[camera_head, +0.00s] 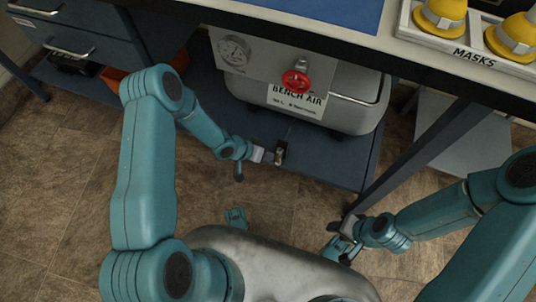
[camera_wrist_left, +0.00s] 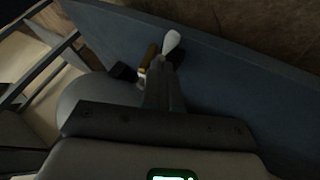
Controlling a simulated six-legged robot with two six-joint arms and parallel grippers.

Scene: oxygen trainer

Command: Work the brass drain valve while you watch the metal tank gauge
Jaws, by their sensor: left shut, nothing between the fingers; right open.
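The tank gauge (camera_head: 235,50), with a round pale dial, is on the grey panel under the bench; its reading is too small to make out. My left gripper (camera_head: 278,154) is shut and empty, low in front of the grey tank (camera_head: 350,115). In the left wrist view my closed fingers (camera_wrist_left: 161,70) end close to a small brass piece (camera_wrist_left: 150,54), apparently the drain valve, and a white lever-like piece (camera_wrist_left: 171,42). I cannot tell whether they touch. In the head view the valve is not clearly distinguishable. My right gripper (camera_head: 346,238) is open, away from the tank.
A red knob (camera_head: 296,82) sits above the "BENCH AIR" label (camera_head: 297,101). The tank stands on a blue lower shelf (camera_head: 330,163) beneath the bench. A dark bench leg (camera_head: 415,150) stands to the right. Yellow masks (camera_head: 440,18) sit in a tray on top.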

